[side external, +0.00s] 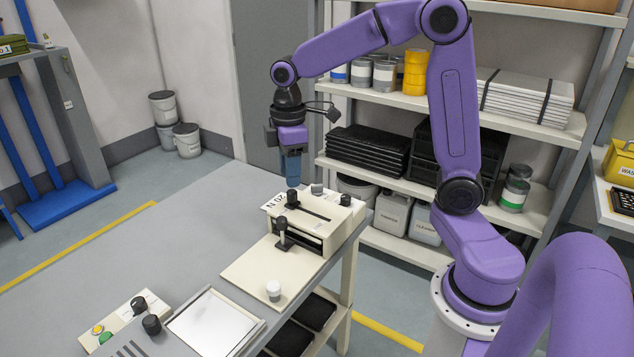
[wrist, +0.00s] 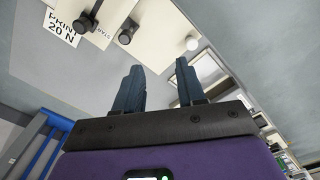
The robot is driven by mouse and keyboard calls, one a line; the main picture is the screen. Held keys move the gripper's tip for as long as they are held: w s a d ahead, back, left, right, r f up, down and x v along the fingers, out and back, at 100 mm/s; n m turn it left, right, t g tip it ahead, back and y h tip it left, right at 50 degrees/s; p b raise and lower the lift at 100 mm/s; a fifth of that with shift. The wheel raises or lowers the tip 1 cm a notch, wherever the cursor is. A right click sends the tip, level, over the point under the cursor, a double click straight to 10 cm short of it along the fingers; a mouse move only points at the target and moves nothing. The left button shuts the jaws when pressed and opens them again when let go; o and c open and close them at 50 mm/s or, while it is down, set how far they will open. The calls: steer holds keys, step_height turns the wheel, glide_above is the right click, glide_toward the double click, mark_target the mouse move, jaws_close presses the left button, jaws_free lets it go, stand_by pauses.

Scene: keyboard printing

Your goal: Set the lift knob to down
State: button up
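My gripper (side external: 290,182) points down above the back of the cream press unit (side external: 318,226) on the table. In the wrist view its two blue fingers (wrist: 160,82) stand apart with nothing between them. A black knob (side external: 292,200) on the press unit is just below the fingertips in the side view; I cannot tell the gap. More black knobs (side external: 139,304) and (side external: 151,325) are on the panel at the front left. A dark knob (wrist: 127,32) shows left of the fingers in the wrist view. No lift label is readable, so I cannot tell which is the lift knob or its setting.
A black-topped lever (side external: 283,233) stands in front of the press unit, and a white knob (side external: 273,290) stands on its base plate. A pale flat plate (side external: 211,322) lies at the front. The left of the grey table (side external: 170,235) is clear. Shelves stand behind.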

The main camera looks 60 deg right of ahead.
steer(key=w+d+m, duration=0.1)
steer(key=w+d, duration=0.6)
steer(key=d, duration=0.4)
glide_above(317, 185)
step_height(317, 185, down, 2)
steer(key=shift+m, duration=0.3)
step_height(317, 185, down, 18)
steer(key=shift+d+r, duration=0.1)
steer(key=shift+r, duration=0.15)
jaws_close()
